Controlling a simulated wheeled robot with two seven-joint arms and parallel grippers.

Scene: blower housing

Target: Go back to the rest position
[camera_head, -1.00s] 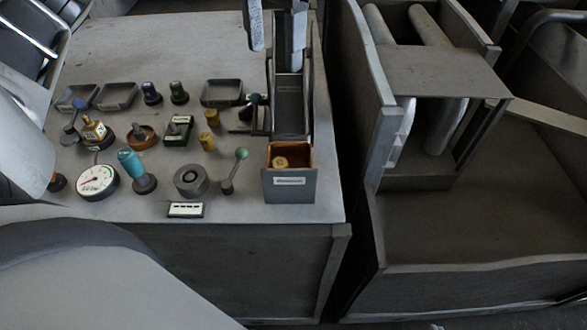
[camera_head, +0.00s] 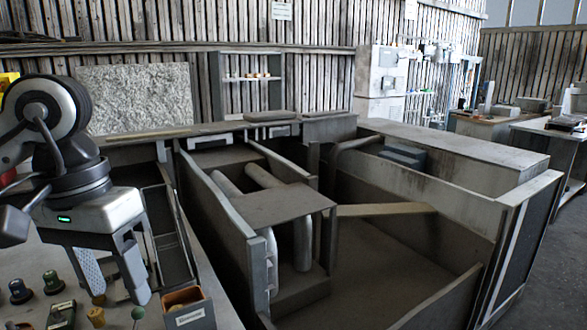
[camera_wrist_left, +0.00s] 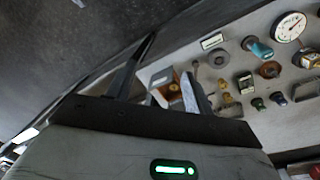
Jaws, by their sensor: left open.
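My left gripper (camera_head: 120,297) hangs fingers-down at the left of the head view, above the grey bench. Its two fingers are apart with nothing between them. In the left wrist view, the gripper (camera_wrist_left: 157,92) shows both fingers spread, with the bench beyond them. A small grey box with an orange-brown inside (camera_head: 188,310) stands on the bench to the right of the fingers; it also shows partly between them in the left wrist view (camera_wrist_left: 163,78). My right gripper is in neither view.
A long grey tray (camera_head: 172,262) lies beside my left gripper. To the right stands an open-topped housing (camera_head: 222,215) with pipes and walls. A plank wall is behind.

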